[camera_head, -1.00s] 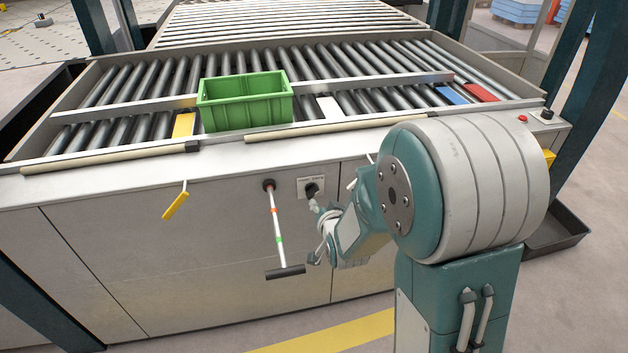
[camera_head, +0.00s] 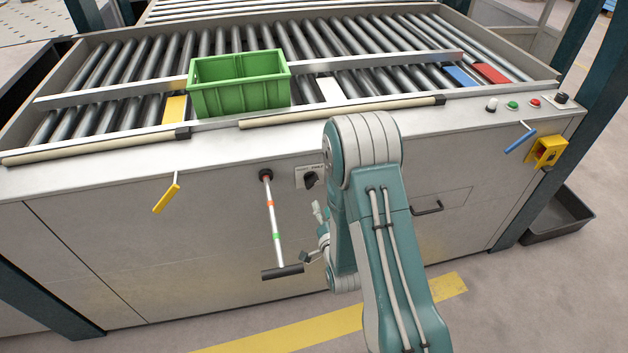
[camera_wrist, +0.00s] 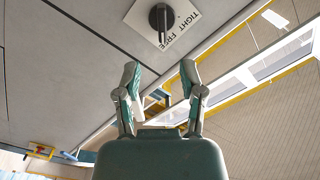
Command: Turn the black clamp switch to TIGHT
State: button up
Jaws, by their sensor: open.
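The black clamp switch (camera_head: 312,180) sits on a white label plate on the front panel of the machine, just right of the hanging lever. In the wrist view the switch (camera_wrist: 160,18) is at the top, with its bar running roughly up and down the picture. In the head view my gripper (camera_head: 312,232) is below the switch, partly hidden by my arm.
A lever with a black crossbar (camera_head: 282,272) hangs close left of my gripper. A yellow handle (camera_head: 166,198) is further left. A green crate (camera_head: 238,84) stands on the rollers. A drawer handle (camera_head: 427,208), a blue lever (camera_head: 521,138) and a yellow bracket (camera_head: 547,152) are right.

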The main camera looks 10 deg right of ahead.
aim_at(314, 185)
jog(key=w, duration=1)
jog(key=shift+w+a, duration=0.1)
jog(key=shift+a, duration=0.05)
grip_shut()
